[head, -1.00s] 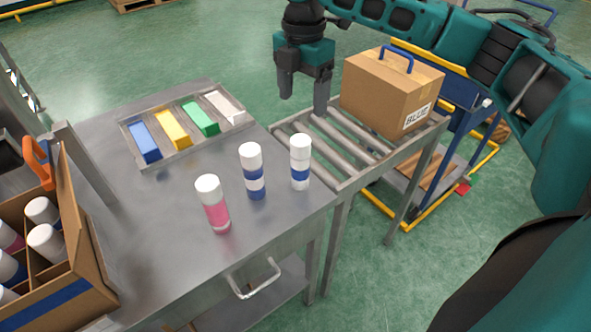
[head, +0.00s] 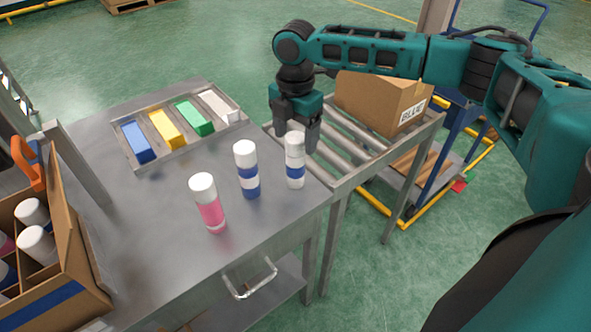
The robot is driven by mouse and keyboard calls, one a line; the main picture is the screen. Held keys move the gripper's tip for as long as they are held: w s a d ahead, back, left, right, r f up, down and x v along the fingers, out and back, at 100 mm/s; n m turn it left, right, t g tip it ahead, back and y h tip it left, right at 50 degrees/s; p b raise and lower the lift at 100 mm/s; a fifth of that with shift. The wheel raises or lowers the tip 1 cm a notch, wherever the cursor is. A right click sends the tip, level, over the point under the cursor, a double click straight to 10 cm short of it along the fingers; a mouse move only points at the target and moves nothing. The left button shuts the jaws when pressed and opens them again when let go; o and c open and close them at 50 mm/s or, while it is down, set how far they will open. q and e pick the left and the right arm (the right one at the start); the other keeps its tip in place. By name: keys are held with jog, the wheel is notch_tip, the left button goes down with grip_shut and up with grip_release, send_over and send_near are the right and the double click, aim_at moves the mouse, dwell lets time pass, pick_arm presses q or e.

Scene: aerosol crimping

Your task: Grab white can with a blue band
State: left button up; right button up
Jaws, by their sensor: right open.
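A white can with a blue band (head: 295,172) stands upright near the right edge of the metal table (head: 150,255). A white can with a pink band (head: 208,208) stands further left and nearer. My right gripper (head: 296,141) is open and points down at the rightmost can. Its fingers show on either side of that can's top, apparently just behind it; whether they touch cannot be told. My left gripper is not in view.
A tray (head: 183,152) with blue, yellow, green and white blocks lies at the back of the table. A carton (head: 72,235) of cans stands at the left. A roller conveyor (head: 348,165) with a cardboard box (head: 372,105) adjoins on the right.

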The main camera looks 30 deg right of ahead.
jog(key=shift+c, duration=0.4)
grip_shut()
